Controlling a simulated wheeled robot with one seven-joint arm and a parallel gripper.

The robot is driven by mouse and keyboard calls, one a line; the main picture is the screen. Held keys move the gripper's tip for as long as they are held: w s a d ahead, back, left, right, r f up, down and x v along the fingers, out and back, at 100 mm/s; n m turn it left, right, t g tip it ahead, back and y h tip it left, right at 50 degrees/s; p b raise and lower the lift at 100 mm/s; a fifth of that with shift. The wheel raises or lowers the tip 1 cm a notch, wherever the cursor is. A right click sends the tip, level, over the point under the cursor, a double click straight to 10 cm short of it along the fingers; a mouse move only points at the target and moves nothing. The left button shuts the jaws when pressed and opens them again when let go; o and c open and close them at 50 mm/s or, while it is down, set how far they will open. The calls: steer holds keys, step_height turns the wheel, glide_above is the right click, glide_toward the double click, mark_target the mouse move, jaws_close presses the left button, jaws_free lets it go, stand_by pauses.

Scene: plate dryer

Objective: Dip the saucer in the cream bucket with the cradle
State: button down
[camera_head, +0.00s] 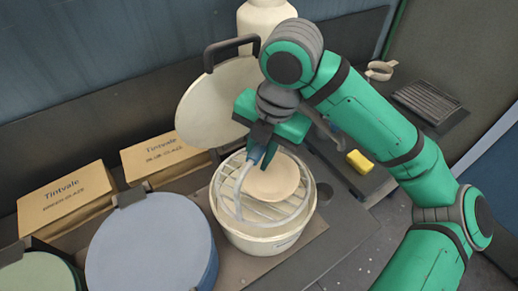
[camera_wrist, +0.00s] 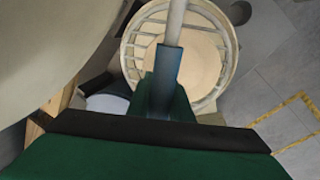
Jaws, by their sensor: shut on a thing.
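The cream bucket (camera_head: 262,244) stands open in the middle of the head view, its pale lid (camera_head: 205,112) tipped up behind it. My gripper (camera_head: 264,150) is above the bucket, shut on the blue-grey grip of the cradle (camera_head: 242,190). The grip also shows between my green fingers in the wrist view (camera_wrist: 167,68). The round tan saucer (camera_head: 272,178) lies on the cradle's slats, within the outline of the bucket mouth. It shows in the wrist view too (camera_wrist: 200,70), partly hidden by the grip and fingers. I cannot tell how deep the cradle sits.
A blue-lidded bucket (camera_head: 150,250) and a green-lidded one (camera_head: 38,275) stand at the left. Two cardboard boxes (camera_head: 65,200) (camera_head: 160,158) are behind. A cream jar (camera_head: 265,16) is at the back. A yellow sponge (camera_head: 360,162) and a dark rack (camera_head: 430,100) lie right.

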mark_target(258, 176)
steer(key=shift+f, duration=3.15)
steer(key=shift+a+f, duration=0.1)
steer(key=shift+f, duration=1.3)
steer(key=shift+s+f, duration=0.1)
steer(key=shift+f, duration=0.35)
step_height(258, 176, down, 6)
steer(key=shift+f, duration=0.2)
steer(key=shift+r, duration=8.7)
